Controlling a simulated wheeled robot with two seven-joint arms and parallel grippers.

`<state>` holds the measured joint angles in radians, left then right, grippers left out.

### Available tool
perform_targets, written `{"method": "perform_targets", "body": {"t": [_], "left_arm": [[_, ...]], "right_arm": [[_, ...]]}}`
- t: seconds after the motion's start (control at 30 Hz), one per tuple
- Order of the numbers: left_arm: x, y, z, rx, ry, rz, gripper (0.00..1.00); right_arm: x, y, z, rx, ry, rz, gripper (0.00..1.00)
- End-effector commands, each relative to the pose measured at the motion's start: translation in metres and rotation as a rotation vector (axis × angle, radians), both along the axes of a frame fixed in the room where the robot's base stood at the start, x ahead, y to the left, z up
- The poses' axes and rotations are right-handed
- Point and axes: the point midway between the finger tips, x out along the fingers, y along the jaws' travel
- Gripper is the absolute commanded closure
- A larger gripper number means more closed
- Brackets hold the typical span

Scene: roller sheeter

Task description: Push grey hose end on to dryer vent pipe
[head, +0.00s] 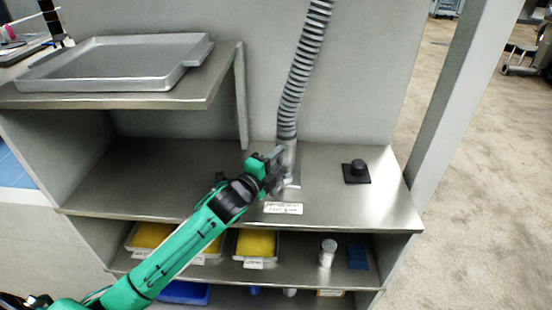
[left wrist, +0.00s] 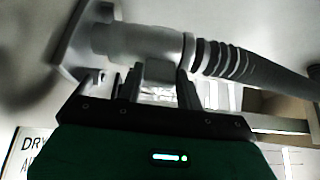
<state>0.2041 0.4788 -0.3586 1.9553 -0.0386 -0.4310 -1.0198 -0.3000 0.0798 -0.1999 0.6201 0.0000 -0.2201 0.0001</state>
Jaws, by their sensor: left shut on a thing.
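The grey ribbed hose (head: 303,70) hangs from the top of the head view down to the shelf. Its smooth end (left wrist: 150,42) shows in the left wrist view. The dryer vent pipe's square base plate (head: 293,182) is on the shelf; it also shows in the left wrist view (left wrist: 75,38). Hose end and pipe are in line and look joined, but I cannot tell how far one is over the other. My left gripper (head: 279,168) is shut on the hose end, coming from the left. Its fingers hide part of the joint. My right gripper is not in view.
A label (head: 283,208) is on the shelf edge in front of the pipe. A black knobbed block (head: 357,172) stands to the right. A grey tray (head: 110,65) lies on the upper left shelf. Yellow-filled bins (head: 256,243) and a jar (head: 327,253) are below. The shelf left of the pipe is clear.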

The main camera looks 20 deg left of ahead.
Motion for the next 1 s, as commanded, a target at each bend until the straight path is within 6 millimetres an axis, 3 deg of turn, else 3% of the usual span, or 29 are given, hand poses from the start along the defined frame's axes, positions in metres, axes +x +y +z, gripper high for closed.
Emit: {"method": "perform_targets", "body": {"t": [1.0], "left_arm": [[0.0002, 0.0002, 0.0024, -0.001, -0.006, 0.000, 1.00]], "right_arm": [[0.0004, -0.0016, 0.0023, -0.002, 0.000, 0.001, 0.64]]}}
